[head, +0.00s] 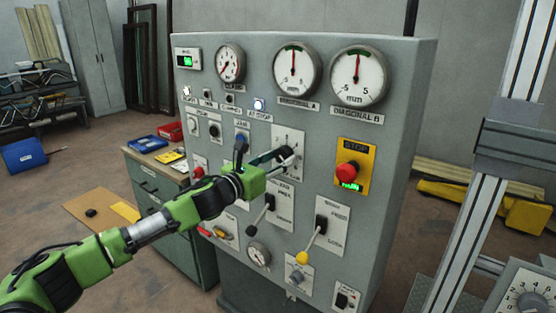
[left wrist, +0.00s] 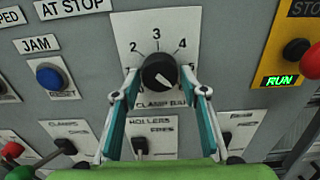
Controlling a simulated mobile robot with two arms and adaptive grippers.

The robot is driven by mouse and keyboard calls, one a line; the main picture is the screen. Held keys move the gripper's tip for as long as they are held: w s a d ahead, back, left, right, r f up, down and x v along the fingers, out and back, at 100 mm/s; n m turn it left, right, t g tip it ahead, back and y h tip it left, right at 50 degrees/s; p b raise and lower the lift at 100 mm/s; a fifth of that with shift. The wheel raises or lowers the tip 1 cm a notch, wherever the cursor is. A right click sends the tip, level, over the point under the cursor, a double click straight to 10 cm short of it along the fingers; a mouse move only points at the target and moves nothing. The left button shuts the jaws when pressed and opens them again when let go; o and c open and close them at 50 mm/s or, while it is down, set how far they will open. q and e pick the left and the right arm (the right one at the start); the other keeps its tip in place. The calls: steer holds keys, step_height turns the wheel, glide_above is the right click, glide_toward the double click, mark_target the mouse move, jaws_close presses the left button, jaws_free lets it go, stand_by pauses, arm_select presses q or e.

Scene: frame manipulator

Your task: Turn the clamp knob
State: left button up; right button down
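The clamp knob (left wrist: 159,70) is a round black dial on a white plate marked 2, 3, 4 and "CLAMP BAR", in the upper middle of the left wrist view. A small white mark shows on its lower right face. In the head view the knob (head: 286,152) sits at the panel's middle, partly hidden by my gripper. My left gripper (left wrist: 160,76) is open, with one teal finger on each side of the knob. Small gaps seem to show between fingertips and knob; contact is hard to tell. My right gripper is not in view.
The grey panel (head: 225,120) carries gauges along its top. A red stop button (head: 347,172) on a yellow plate is right of the knob; a blue jam reset button (left wrist: 49,77) is left. A metal column (head: 480,190) stands at right.

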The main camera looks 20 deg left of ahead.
arm_select(q)
steer(key=c, duration=0.5)
